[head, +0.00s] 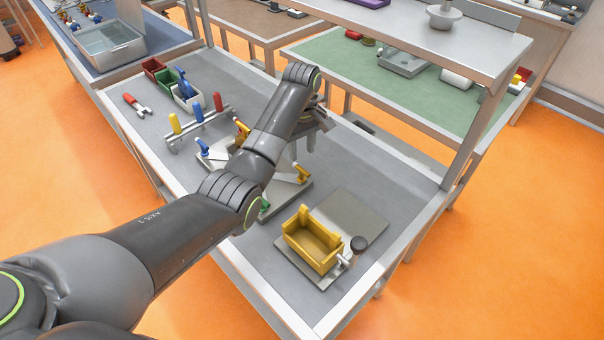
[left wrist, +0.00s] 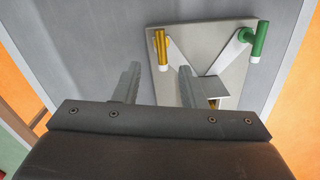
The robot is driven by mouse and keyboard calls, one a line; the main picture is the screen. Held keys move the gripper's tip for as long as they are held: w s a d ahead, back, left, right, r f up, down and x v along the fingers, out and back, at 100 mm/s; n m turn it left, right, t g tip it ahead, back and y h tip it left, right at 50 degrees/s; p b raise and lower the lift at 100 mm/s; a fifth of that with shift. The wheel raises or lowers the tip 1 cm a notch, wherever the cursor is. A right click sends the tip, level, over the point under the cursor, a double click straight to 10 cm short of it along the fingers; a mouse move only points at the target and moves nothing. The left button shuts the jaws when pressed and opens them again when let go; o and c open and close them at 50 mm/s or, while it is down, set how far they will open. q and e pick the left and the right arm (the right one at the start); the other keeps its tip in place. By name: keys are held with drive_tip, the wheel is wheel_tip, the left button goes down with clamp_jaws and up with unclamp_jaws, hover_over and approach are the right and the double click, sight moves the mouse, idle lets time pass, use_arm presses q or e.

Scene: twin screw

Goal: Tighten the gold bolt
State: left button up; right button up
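The gold bolt (head: 301,173), with a gold cross-handle, stands at the right corner of a pale plate (head: 292,190) on the grey workbench. In the left wrist view the gold bolt (left wrist: 160,45) shows just beyond the fingers, on a pale arm. A green-handled bolt (left wrist: 259,42) stands on the matching arm to its right. My left gripper (head: 303,150) is above the plate, near the gold bolt and apart from it. The left wrist view shows its fingers (left wrist: 158,72) spread and empty. My arm hides part of the plate. My right gripper is not in view.
A yellow bin (head: 312,248) stands on a grey plate at the bench's near right, beside a black-knobbed clamp (head: 357,246). A blue handle (head: 203,147), a screwdriver rack (head: 198,126) and small bins (head: 187,98) stand to the left. A raised shelf (head: 420,35) is behind.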

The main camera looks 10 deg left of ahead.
sight(301, 168)
use_arm(q)
drive_tip(key=f, duration=0.3)
drive_tip(key=shift+s+a+f+p, duration=0.1)
drive_tip(key=shift+s+f+p, duration=0.1)
drive_tip(key=shift+f+p, duration=0.1)
wheel_tip(301, 168, down, 5)
drive_tip(key=shift+f, duration=0.1)
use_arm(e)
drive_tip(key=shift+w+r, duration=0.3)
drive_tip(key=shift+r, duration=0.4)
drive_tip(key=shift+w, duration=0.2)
